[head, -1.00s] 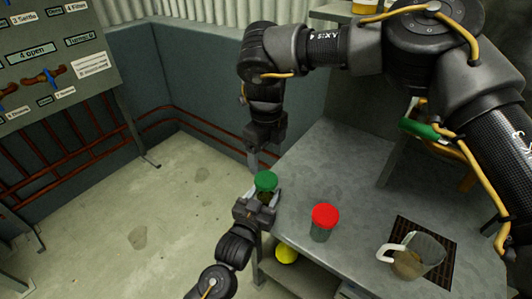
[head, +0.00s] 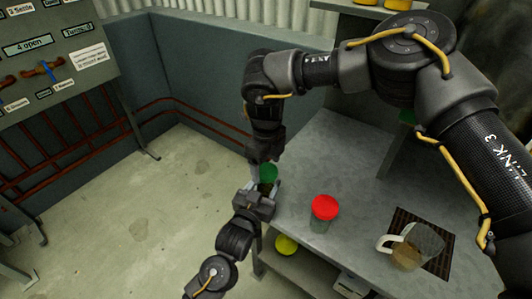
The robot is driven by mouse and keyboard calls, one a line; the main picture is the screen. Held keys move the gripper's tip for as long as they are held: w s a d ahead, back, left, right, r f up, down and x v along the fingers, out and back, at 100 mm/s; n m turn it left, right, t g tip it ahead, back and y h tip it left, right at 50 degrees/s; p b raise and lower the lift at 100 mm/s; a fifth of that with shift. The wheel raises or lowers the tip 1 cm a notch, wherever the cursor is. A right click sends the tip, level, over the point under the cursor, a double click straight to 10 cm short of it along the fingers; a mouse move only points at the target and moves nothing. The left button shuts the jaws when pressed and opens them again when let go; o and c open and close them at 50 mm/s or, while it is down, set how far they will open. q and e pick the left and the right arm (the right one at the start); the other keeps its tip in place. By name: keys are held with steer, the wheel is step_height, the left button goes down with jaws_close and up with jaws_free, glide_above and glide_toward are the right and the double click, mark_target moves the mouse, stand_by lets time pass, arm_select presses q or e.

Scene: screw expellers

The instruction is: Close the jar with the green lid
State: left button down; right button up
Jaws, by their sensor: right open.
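One finger shows on the lid's left side; the other is hard to make out. The right gripper hides part of the lid. I cannot tell whether its fingers touch the lid or how tightly the lid sits.
A jar with a red lid (head: 324,208) stands on the table (head: 330,160) to the right. A glass jug (head: 415,248) sits on a dark grate (head: 437,266). A yellow round thing (head: 285,245) is on the shelf below. A board with labels (head: 50,55) stands at left.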

steer(key=shift+f, duration=0.7)
steer(key=shift+c, duration=0.2)
steer(key=c, duration=0.9)
steer(key=m, duration=0.5)
steer(key=shift+c, duration=0.2)
steer(key=m, duration=0.4)
steer(key=shift+m, duration=0.4)
steer(key=o, duration=1.1)
